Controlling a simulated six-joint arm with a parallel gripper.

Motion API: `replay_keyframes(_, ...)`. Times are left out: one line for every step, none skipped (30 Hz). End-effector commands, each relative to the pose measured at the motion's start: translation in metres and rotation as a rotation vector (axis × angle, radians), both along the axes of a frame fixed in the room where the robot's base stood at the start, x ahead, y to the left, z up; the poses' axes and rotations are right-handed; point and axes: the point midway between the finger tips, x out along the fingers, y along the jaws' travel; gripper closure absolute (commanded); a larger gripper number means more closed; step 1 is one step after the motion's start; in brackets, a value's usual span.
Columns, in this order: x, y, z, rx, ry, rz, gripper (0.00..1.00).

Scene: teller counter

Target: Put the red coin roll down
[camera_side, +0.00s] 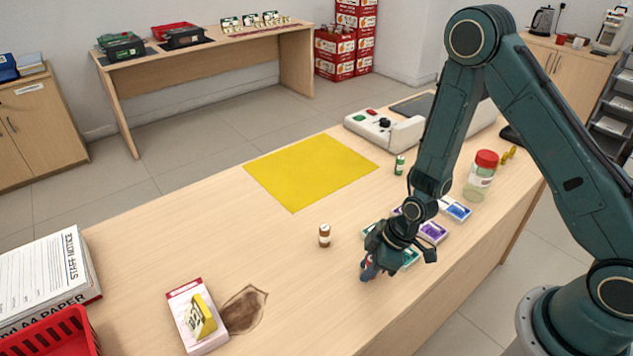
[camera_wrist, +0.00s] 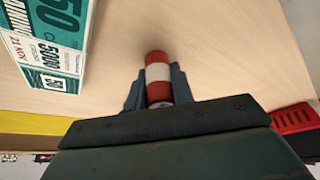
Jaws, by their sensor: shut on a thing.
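The red coin roll (camera_wrist: 157,78), red with a white band, is between my gripper's fingers in the wrist view. My gripper (camera_wrist: 158,90) is shut on it. In the side view my gripper (camera_side: 369,269) is low over the near part of the wooden counter (camera_side: 290,275), beside a green banknote bundle (camera_side: 411,257). The fingers hide most of the roll there. I cannot tell whether the roll touches the counter. The green bundle also shows at the upper left of the wrist view (camera_wrist: 50,40).
A brown-and-white roll (camera_side: 324,236) stands left of my gripper. Purple (camera_side: 433,232) and blue (camera_side: 455,208) bundles and a red-lidded jar (camera_side: 482,175) are to the right. A yellow mat (camera_side: 310,170) lies behind. A pink-edged box (camera_side: 198,316) and dark brown patch (camera_side: 243,309) are front left.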

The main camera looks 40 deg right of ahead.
Motion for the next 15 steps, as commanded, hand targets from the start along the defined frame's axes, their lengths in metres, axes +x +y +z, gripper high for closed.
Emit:
replay_keyframes(0.0001,0.0001,-0.0014,0.0,0.0,0.0,1.0)
replay_keyframes(0.0001,0.0001,-0.002,0.0,0.0,0.0,1.0)
replay_keyframes(0.0,0.0,-0.0017,0.0,0.0,0.0,0.69)
replay_keyframes(0.0001,0.0001,-0.0016,0.0,0.0,0.0,0.63)
replay_keyframes(0.0001,0.0001,-0.0016,0.0,0.0,0.0,0.57)
replay_keyframes(0.0001,0.0001,-0.0016,0.0,0.0,0.0,0.55)
replay_keyframes(0.0001,0.0001,-0.0015,0.0,0.0,0.0,0.55)
replay_keyframes(0.0001,0.0001,-0.0015,0.0,0.0,0.0,0.55)
replay_keyframes(0.0001,0.0001,-0.0015,0.0,0.0,0.0,0.55)
replay_keyframes(0.0001,0.0001,-0.0015,0.0,0.0,0.0,0.55)
replay_keyframes(0.0001,0.0001,-0.0015,0.0,0.0,0.0,0.55)
replay_keyframes(0.0,0.0,-0.0014,0.0,0.0,0.0,0.55)
replay_keyframes(0.0,0.0,-0.0014,0.0,0.0,0.0,0.55)
replay_keyframes(0.0001,0.0001,-0.0013,0.0,0.0,0.0,0.55)
replay_keyframes(0.0001,0.0001,-0.001,0.0,0.0,0.0,0.55)
